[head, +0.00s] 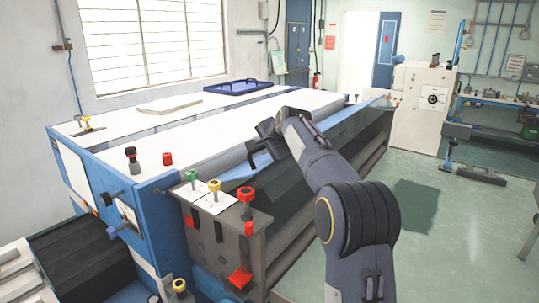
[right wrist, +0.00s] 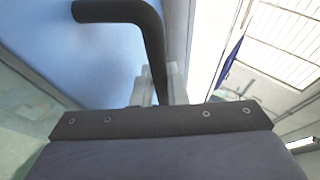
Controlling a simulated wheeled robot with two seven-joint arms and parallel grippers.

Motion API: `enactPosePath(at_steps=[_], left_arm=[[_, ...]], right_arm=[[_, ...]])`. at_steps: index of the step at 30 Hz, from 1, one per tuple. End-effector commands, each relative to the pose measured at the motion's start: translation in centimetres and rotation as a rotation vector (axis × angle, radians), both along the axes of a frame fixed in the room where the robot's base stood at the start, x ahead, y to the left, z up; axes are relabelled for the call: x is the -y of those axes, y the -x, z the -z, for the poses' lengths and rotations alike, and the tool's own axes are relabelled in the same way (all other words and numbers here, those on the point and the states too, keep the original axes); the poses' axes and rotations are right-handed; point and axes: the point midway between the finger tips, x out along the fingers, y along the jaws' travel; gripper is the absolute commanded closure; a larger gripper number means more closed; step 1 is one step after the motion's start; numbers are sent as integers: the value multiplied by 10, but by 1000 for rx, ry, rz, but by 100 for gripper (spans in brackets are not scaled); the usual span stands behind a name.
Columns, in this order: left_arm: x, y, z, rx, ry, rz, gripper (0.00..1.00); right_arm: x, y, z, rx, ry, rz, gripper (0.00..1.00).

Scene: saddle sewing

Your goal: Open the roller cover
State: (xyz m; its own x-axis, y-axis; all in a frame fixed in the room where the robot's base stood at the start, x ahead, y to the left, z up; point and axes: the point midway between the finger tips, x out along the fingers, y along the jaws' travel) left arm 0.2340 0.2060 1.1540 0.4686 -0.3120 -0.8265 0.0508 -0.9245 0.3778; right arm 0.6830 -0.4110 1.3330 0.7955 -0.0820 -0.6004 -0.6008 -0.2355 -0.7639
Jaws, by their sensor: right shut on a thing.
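The roller cover (head: 352,125) is a long blue panel along the front edge of the blue-and-white machine (head: 140,215). In the right wrist view its blue face (right wrist: 85,65) fills the left side, with a bent black handle (right wrist: 150,22) in front of it. My right gripper (head: 262,148) reaches over the front edge of the machine. In the right wrist view its pale fingers (right wrist: 160,85) are shut on the black handle. My right arm hides part of the cover in the head view. My left gripper is not in view.
Green, yellow and red knobs (head: 214,187) stand on the grey end plate near the cover. A blue tray (head: 237,86) lies on the machine's far top. Open green floor (head: 455,235) lies to the right. A white machine (head: 420,105) stands farther back.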

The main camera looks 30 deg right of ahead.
Motion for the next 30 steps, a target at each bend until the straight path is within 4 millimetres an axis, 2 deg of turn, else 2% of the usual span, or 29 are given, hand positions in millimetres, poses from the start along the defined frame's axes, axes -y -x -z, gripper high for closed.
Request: enactPosePath(at_steps=[1,11,30], left_arm=[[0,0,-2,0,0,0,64],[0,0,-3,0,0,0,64],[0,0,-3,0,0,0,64]], right_arm=[[-2,-5,-11,4,9,0,100],[-7,-17,-25,-68,36,-1,100],[-9,-21,-31,-90,47,-3,100]])
